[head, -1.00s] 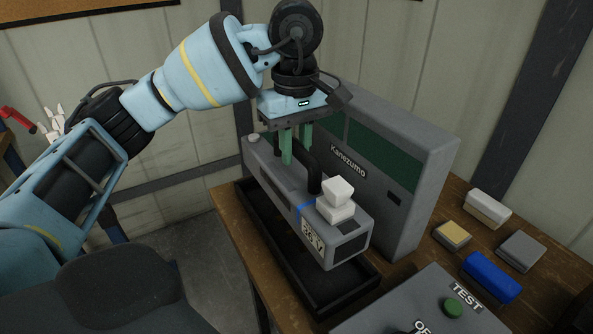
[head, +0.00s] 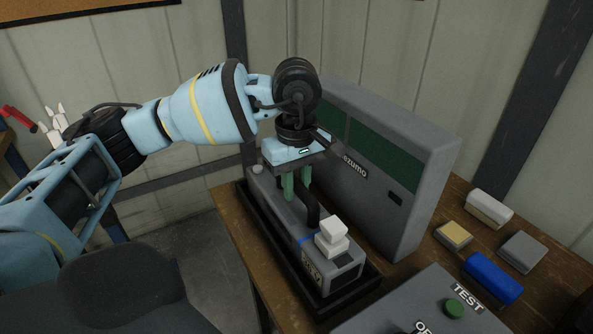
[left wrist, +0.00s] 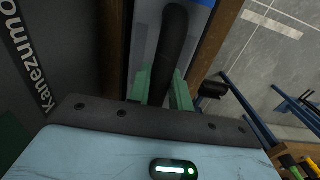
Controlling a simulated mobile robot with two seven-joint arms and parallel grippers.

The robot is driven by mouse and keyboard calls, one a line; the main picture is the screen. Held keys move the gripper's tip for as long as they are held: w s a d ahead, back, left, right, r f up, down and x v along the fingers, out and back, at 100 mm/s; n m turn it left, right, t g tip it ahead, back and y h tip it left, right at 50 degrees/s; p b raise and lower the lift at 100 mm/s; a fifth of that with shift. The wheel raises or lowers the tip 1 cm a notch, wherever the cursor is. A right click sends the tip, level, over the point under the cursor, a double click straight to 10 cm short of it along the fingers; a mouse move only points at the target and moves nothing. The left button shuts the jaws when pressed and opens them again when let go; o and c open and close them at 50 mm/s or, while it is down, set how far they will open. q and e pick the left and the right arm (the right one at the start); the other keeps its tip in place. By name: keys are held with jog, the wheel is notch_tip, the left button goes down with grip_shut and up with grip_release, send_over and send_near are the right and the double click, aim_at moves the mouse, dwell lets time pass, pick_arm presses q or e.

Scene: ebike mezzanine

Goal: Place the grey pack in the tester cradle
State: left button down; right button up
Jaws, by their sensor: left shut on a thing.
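The grey pack (head: 285,222) has a black handle, a blue stripe, white blocks on its top and a voltage label on its end. It sits low, within the rim of the black tester cradle (head: 357,300) on the bench. Whether its base touches the cradle floor is hidden. My left gripper (head: 296,190) is above the pack with its green fingers shut on the handle (head: 313,208). In the left wrist view the dark handle (left wrist: 173,45) runs between the green fingers (left wrist: 163,90). My right gripper is not in view.
The grey Kanezumo tester cabinet (head: 400,170) stands close behind the cradle. A panel with a green TEST button (head: 453,308) is at the front right. Several small blocks, one blue (head: 492,278), lie on the wooden bench at right.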

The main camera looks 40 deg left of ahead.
pick_arm(q)
jog(key=shift+w+r, duration=0.1)
dwell(0.4)
jog(key=c, duration=1.7)
grip_release()
jog(key=shift+f, duration=0.4)
jog(key=o, duration=0.4)
notch_tip(320, 180, up, 12)
jog(key=shift+r+p, duration=0.15)
jog(key=shift+p, duration=0.2)
